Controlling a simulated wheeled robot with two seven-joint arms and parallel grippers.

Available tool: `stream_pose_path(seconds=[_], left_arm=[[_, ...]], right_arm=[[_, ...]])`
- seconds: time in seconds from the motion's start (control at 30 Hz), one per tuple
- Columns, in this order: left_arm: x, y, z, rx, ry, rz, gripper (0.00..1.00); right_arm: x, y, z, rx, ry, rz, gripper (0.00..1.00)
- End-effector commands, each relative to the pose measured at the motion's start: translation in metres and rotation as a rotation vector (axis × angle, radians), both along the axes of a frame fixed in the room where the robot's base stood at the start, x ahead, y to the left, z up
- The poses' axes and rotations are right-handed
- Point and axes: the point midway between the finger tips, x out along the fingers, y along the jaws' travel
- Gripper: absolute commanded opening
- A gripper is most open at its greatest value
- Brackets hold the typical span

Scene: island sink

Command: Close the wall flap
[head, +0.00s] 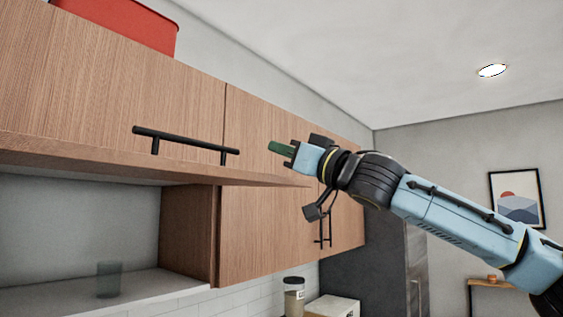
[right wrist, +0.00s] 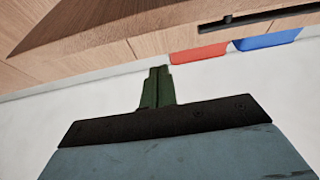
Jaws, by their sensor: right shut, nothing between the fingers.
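The wall flap (head: 110,85) is a wide wooden panel with a black bar handle (head: 187,143) near its lower edge. It is tilted up and outward, so the cabinet compartment under it stands open at the left of the head view. A glass (head: 109,280) stands inside on the cabinet floor. My right gripper (head: 278,148) is raised to the right of the handle, its green fingers shut and empty, pointing left. It appears apart from the flap. The right wrist view shows the shut fingers (right wrist: 158,84) and a black handle (right wrist: 262,17) at the top. My left gripper is out of view.
A red box (head: 120,20) sits on top of the cabinets; red (right wrist: 198,54) and blue (right wrist: 266,39) items show in the wrist view. A closed wooden cabinet door (head: 262,240) adjoins the opening. A jar (head: 293,297) and a pale box (head: 333,308) are below. The upper right is free.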

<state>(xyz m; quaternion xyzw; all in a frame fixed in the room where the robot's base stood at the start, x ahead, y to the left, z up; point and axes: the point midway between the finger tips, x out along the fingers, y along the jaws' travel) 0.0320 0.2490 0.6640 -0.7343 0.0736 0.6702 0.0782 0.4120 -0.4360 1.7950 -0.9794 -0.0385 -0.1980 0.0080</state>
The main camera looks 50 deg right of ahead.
Motion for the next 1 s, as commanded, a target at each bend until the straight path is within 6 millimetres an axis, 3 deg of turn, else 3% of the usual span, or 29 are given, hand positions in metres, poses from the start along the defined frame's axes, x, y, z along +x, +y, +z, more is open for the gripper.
stream_pose_path(seconds=[0.3,0.77,1.0], left_arm=[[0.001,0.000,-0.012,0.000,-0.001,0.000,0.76],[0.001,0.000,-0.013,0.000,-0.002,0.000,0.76],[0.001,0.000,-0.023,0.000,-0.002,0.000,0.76]], right_arm=[[0.002,0.000,-0.037,0.001,-0.001,0.001,0.00],[0.003,0.000,-0.040,0.000,-0.001,0.000,0.00],[0.001,-0.002,-0.050,0.006,-0.038,-0.003,0.00]])
